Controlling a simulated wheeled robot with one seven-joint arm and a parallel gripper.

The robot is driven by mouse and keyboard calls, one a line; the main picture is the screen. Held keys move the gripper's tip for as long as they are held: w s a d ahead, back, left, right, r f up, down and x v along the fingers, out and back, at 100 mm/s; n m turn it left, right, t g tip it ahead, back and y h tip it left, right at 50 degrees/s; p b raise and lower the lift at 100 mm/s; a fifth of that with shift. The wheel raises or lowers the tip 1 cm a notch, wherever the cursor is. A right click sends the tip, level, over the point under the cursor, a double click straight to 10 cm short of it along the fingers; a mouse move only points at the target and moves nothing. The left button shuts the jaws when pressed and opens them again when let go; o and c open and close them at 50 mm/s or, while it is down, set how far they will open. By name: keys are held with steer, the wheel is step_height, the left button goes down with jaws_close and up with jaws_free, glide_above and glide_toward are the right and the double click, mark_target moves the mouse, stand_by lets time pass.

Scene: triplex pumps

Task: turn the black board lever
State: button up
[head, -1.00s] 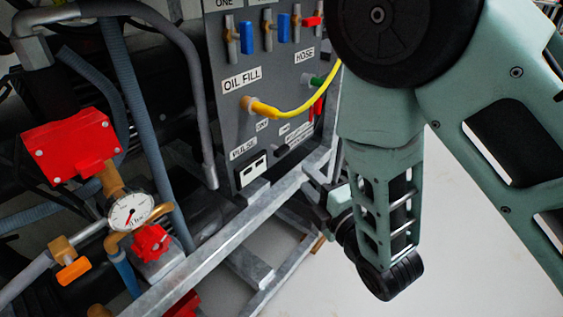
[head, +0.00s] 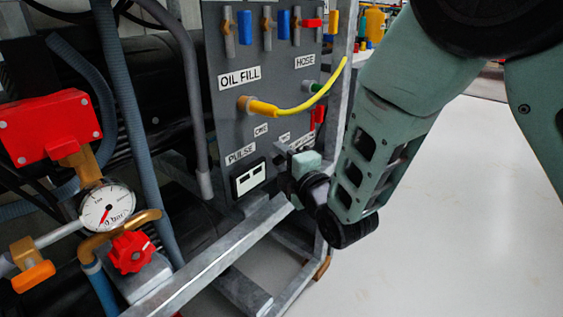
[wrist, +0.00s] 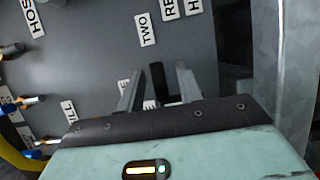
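The grey board (head: 226,105) carries the black lever low on its face. In the wrist view, a black upright piece that looks like the lever (wrist: 158,82) stands between the two grey fingers of my gripper (wrist: 157,84). The fingers are apart, with a gap visible on each side of the black piece. In the head view, my gripper (head: 290,160) is at the lower right of the board, beside the PULSE label, and covers the lever there. Whether a finger touches the lever cannot be told.
A yellow hose (head: 305,103) curves across the board above my gripper. Red handles (head: 319,116) hang at the board's right edge. A metal frame rail (head: 225,252) runs below the board. The floor to the right (head: 450,220) is clear.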

steer(key=shift+w+a, duration=0.15)
steer(key=shift+w, duration=0.1)
jaws_close()
